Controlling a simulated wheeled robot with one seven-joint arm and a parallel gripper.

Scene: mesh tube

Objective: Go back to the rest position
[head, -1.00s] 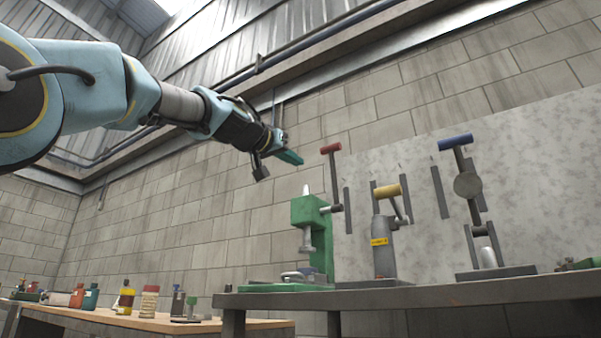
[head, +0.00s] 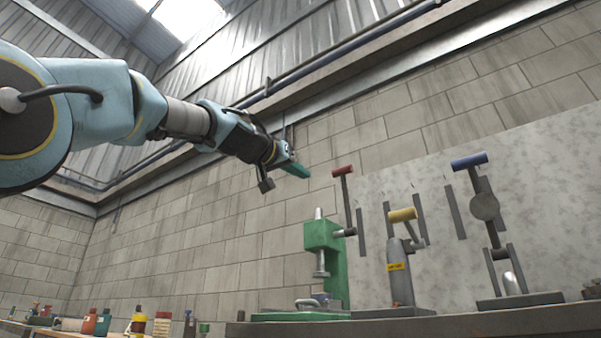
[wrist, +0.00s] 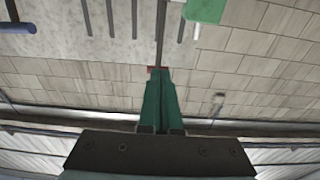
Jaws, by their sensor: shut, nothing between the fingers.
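My gripper (head: 297,170) is up in the air in the head view, left of and above the green press, with its green fingers pointing right and slightly down. In the wrist view my gripper (wrist: 159,74) shows its two green fingers close together at the tips, with nothing between them. The fingertips overlap a small red patch, probably the press's red handle (head: 342,171), in that view. In the head view the gripper is apart from the handle.
The green press (head: 325,262) stands on a dark table (head: 400,327). A yellow-handled press (head: 401,273) and a blue-handled press (head: 488,215) stand to its right. Bottles (head: 103,322) stand on a lower bench at left. The air around my arm is free.

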